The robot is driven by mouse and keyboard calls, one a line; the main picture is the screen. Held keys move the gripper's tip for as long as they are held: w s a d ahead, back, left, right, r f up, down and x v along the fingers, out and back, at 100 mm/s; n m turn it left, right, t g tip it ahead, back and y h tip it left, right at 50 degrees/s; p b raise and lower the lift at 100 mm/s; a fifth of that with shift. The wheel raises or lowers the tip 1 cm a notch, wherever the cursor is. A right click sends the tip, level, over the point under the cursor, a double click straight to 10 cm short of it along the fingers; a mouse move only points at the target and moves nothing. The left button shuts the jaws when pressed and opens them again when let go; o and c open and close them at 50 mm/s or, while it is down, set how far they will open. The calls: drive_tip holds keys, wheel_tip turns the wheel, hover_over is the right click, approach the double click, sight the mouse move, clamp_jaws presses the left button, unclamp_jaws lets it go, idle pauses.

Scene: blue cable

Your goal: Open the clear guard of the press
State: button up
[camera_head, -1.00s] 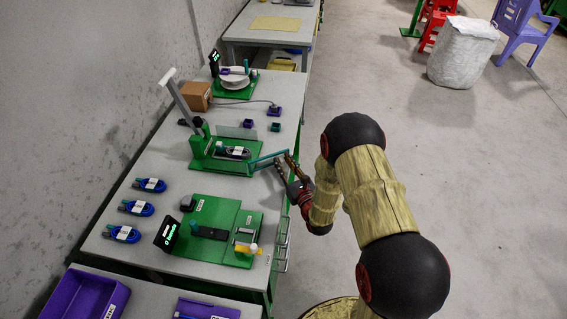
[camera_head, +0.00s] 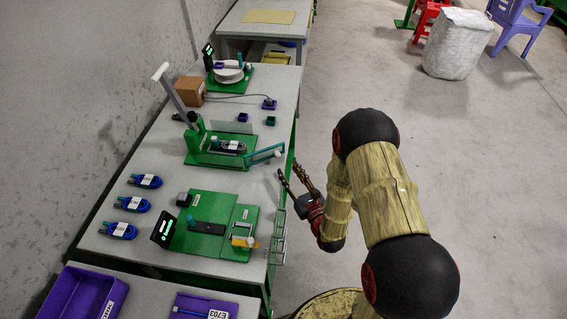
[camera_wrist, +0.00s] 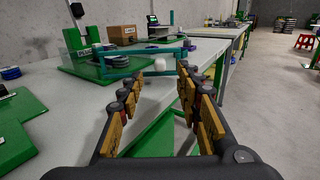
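The press (camera_head: 193,135) has a green base and a raised grey lever, and it stands on the table against the wall. A coiled dark cable (camera_head: 232,146) lies on its base. The teal-framed clear guard (camera_head: 262,156) is swung out from the base toward the table's right edge. In the wrist view, the guard (camera_wrist: 120,72) spans ahead of the fingers, with a white knob (camera_wrist: 160,64) near its end. My gripper (camera_head: 290,169) is open and empty, just right of the guard and apart from it. Both fingers also show in the wrist view (camera_wrist: 157,88).
A green fixture (camera_head: 215,222) with a small display sits nearer on the table. Several blue cable coils (camera_head: 132,203) lie along the left. Purple trays (camera_head: 85,300) are at the front. A wire rack (camera_head: 280,240) hangs at the table's right edge.

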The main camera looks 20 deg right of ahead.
drive_tip(key=shift+s+d, duration=0.15)
drive_tip(key=shift+s, duration=0.65)
drive_tip(key=shift+s+d, duration=0.1)
drive_tip(key=shift+s, duration=0.7)
